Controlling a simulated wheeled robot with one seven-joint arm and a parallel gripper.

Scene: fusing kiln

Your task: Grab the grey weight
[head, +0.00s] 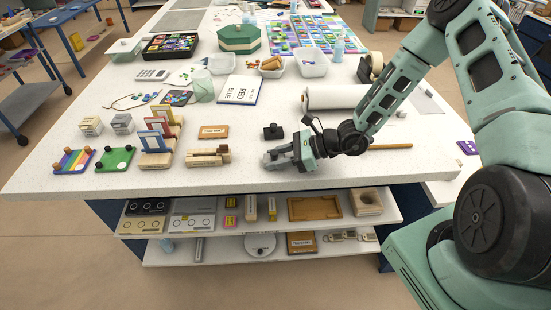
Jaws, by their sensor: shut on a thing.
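My gripper (275,157) is low over the front edge of the white worktop, pointing left. Its jaws are shut on a small grey thing, which I take to be the grey weight (268,158). The fingers hide most of it, and its outline blends with them. I cannot tell whether it touches the worktop. A dark block with a knob (273,131) stands apart, just behind the gripper.
Wooden blocks (208,155) and upright coloured frames (157,137) stand left of the gripper. A brown sign (213,131) lies behind the blocks. A white roll (336,98) lies behind my wrist. Shelves (250,226) sit below the worktop (60,150).

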